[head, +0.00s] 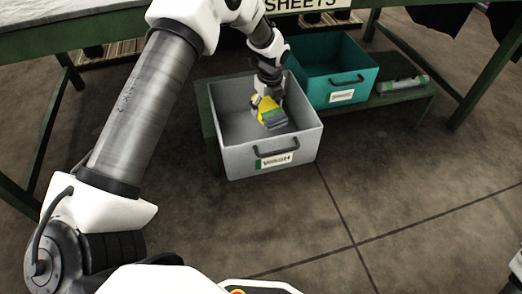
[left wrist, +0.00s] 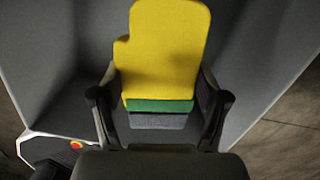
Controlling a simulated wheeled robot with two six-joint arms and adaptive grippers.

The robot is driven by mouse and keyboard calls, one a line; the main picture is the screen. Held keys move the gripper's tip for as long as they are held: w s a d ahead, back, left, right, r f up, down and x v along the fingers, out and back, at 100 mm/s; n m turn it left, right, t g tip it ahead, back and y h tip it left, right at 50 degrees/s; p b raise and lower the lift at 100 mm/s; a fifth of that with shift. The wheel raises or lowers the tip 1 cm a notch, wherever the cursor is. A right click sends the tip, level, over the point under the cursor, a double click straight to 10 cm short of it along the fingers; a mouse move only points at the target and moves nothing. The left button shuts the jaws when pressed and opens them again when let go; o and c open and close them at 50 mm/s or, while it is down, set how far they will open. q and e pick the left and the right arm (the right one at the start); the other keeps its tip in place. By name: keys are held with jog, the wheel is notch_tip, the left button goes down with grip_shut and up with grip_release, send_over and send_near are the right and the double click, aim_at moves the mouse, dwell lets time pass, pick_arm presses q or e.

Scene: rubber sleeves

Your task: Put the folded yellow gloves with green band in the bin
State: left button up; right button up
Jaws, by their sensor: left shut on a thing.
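The folded yellow gloves with a green band (left wrist: 163,55) are between the two dark fingers of my left gripper (left wrist: 160,112) in the left wrist view. I cannot tell whether the gloves touch the bin's floor.
A teal bin (head: 319,92) stands right behind the grey one on a low green bench (head: 395,98). A grey-green roll-like item (head: 403,84) lies at the bench's right end. A green-legged table (head: 55,38) is at the back left. The floor in front is clear.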

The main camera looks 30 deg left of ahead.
aim_at(261, 136)
pick_arm(q)
jog(key=f+b, duration=0.1)
jog(key=a+f+m+b, duration=0.2)
jog(key=shift+w+a+f, duration=0.25)
jog(key=shift+w+f, duration=0.05)
jog(key=shift+f, duration=0.1)
jog(key=shift+m, duration=0.3)
notch_tip(261, 136, down, 10)
jog(key=b, duration=0.6)
jog(key=shift+r, duration=0.3)
jog(key=o, duration=1.2)
pick_arm(e)
notch_tip(261, 136, down, 11)
jog(key=shift+r, duration=0.15)
jog(key=shift+a, duration=0.1)
pick_arm(q)
jog(key=r+p, duration=0.2)
jog(key=r, duration=0.2)
jog(key=r+p, duration=0.3)
jog(key=r, duration=0.1)
jog(key=s+d+r+p, duration=0.1)
jog(key=r+p, duration=0.2)
jog(key=r, duration=0.1)
pick_arm(e)
notch_tip(261, 136, up, 7)
jog(key=shift+s, duration=0.15)
jog(key=shift+r, duration=0.1)
